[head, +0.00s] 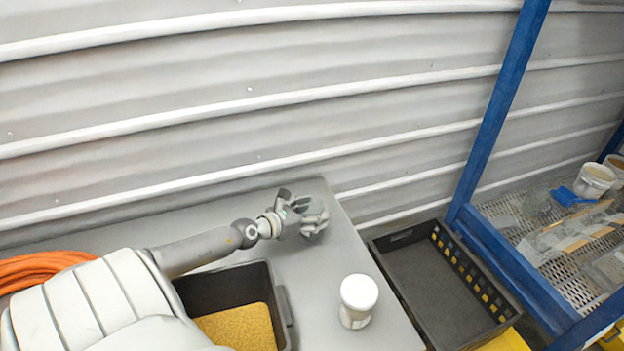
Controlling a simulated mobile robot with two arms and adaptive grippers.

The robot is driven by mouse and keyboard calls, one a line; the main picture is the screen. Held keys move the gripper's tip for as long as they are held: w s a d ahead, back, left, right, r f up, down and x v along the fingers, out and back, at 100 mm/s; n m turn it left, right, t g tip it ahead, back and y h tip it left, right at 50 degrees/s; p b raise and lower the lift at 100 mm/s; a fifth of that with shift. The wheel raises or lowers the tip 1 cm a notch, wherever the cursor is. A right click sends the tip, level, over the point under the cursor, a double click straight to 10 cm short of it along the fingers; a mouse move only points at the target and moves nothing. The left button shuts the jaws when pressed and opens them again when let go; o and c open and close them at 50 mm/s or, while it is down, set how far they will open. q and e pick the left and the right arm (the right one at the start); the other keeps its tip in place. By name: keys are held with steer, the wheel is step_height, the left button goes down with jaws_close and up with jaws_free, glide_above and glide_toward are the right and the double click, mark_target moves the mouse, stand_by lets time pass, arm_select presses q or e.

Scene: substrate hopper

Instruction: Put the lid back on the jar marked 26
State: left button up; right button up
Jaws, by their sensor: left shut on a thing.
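A white jar (355,316) stands upright on the grey table, near its right edge. Its top looks white and a little wider than the body; I cannot tell whether that is a lid, and no number is readable. My left gripper (312,213) is over the table's far right part, beyond the jar and apart from it. It is shut on a greyish thing, mostly hidden by the fingers, so I cannot tell if it is the lid. My right gripper is not in view.
A black bin (283,300) with yellow-brown grains stands left of the jar on the grey table (330,258). A black crate (400,240) is right of the table. A blue-framed mesh shelf holds a pale tub (594,181) and a blue item (572,197). Orange hose (38,266) lies left.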

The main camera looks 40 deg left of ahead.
arm_select(q)
steer(key=shift+r, duration=0.1)
